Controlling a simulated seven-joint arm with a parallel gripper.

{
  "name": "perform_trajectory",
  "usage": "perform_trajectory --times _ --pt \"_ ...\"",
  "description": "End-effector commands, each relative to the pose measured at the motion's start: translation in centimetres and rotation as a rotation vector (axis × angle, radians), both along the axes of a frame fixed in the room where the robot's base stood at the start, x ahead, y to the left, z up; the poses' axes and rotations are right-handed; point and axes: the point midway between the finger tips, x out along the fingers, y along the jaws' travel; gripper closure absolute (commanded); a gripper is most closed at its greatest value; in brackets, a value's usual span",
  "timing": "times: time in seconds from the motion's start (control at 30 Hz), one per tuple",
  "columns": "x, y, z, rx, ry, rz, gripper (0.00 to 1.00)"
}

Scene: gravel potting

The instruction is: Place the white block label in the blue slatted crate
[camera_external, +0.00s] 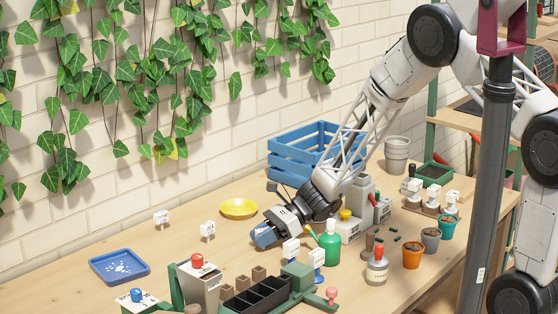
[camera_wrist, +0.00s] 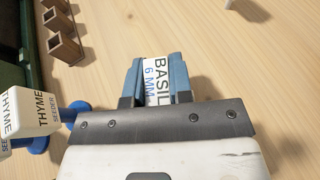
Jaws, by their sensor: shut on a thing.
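My gripper (camera_external: 265,236) is low over the wooden table, its blue fingers pointing down and left. In the wrist view, my gripper (camera_wrist: 156,82) is shut on a white block label (camera_wrist: 157,80) printed "BASIL 6 MM", which sits between the two blue fingertips. The fingers hide its sides, and I cannot tell whether it touches the table. The blue slatted crate (camera_external: 290,155) stands at the back against the brick wall, behind my gripper and arm; my arm covers part of its right side.
Two small white labels (camera_external: 208,230) stand left of my gripper. A yellow dish (camera_external: 239,208) and blue tray (camera_external: 92,263) lie nearby. A white THYME block on a blue base (camera_wrist: 32,115), a green bottle (camera_external: 329,244) and black planter cells (camera_external: 243,304) crowd the front.

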Motion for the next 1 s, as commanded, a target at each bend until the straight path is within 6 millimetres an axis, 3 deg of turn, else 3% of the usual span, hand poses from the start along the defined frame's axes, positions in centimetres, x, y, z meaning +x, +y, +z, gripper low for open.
perform_trajectory --times 0.27,0.3,0.47,1.0 --pt "-0.01 -0.01 -0.29 0.000 0.001 0.000 1.00" --pt "-0.01 -0.01 -0.29 0.000 0.000 0.000 0.76" --pt "-0.01 0.00 -0.27 0.000 0.000 0.000 0.54" --pt "0.29 -0.62 0.29 0.000 0.000 -0.001 0.54"
